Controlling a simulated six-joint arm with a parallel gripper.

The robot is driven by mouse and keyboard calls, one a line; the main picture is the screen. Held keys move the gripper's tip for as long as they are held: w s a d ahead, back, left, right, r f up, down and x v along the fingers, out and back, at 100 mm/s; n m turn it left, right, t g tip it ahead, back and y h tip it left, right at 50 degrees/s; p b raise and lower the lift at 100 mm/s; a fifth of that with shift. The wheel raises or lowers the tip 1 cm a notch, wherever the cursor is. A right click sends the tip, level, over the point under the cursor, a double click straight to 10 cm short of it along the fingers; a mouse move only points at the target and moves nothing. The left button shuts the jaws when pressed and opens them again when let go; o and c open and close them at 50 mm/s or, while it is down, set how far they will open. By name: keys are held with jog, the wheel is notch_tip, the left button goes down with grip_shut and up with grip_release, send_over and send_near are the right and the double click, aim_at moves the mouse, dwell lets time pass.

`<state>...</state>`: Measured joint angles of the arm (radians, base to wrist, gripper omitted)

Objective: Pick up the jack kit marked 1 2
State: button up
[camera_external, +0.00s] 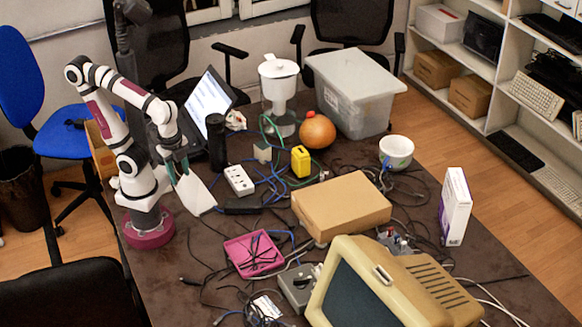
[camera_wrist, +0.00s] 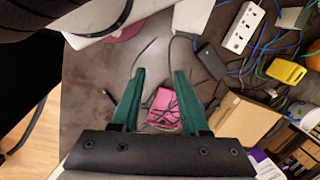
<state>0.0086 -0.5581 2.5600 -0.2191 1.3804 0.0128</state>
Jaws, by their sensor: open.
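My gripper (camera_external: 179,172) hangs above the left part of the dark table, close to my own base. In the wrist view its two green fingers (camera_wrist: 159,74) are spread apart with nothing between their tips. No marking "1 2" is readable in either view, so I cannot tell for sure which thing is the jack kit. A white box with purple print (camera_external: 455,207) stands upright at the table's right side, well away from my gripper. A small pale packet (camera_external: 265,307) lies among cables at the front edge.
A pink tray (camera_external: 253,254) with dark cables, a cardboard box (camera_external: 341,206) and a beige monitor (camera_external: 395,285) fill the middle and front. Loose cables run throughout.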

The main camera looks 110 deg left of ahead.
jog(key=o, duration=0.6)
jog(key=shift+o, duration=0.2)
